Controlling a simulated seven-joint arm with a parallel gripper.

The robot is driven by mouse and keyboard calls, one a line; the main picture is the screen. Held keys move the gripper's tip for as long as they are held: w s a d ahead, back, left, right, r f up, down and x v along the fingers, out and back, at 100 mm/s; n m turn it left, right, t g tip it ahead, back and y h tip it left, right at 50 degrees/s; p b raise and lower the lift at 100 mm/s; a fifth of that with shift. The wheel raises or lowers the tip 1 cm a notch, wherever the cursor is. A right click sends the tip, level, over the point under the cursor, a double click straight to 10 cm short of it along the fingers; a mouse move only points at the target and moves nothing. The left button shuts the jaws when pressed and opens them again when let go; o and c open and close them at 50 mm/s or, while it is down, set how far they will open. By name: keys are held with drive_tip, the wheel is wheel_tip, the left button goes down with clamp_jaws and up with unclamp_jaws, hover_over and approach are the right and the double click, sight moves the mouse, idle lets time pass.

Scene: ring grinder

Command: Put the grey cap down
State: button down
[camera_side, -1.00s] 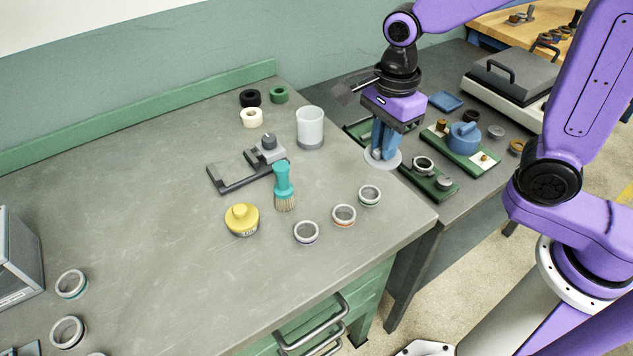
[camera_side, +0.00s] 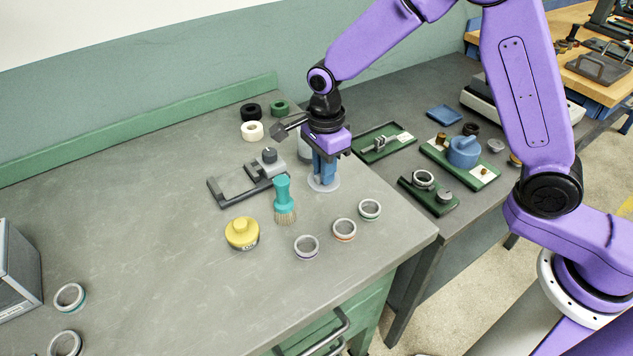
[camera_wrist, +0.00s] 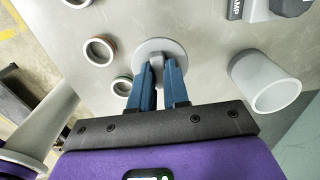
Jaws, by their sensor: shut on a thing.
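The grey cap (camera_side: 324,184) is a flat, round, pale grey disc, with a small raised grip in the wrist view (camera_wrist: 152,47). My gripper (camera_side: 324,177) points down with its blue fingers shut on that grip. The cap is held level over the grey workbench, right of the teal brush and behind the rings. I cannot tell whether its underside touches the bench. In the wrist view my gripper (camera_wrist: 158,66) hides part of the cap's near side.
The teal brush (camera_side: 282,188), a clamp fixture (camera_side: 235,187), a yellow-lidded pot (camera_side: 242,233) and three rings (camera_side: 344,229) surround the spot.

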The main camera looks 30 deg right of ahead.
sight(316, 184)
drive_tip(key=shift+w+a+f, duration=0.2)
drive_tip(key=shift+w+f, duration=0.2)
drive_tip(key=shift+f, duration=0.15)
drive_tip(key=shift+w+a+f, duration=0.2)
drive_tip(key=shift+w+f, duration=0.2)
drive_tip(key=shift+f, duration=1.65)
drive_tip(key=shift+f, duration=0.15)
drive_tip(key=c, duration=1.1)
unclamp_jaws()
wheel_tip(316, 184, up, 12)
drive_tip(key=shift+r, duration=0.2)
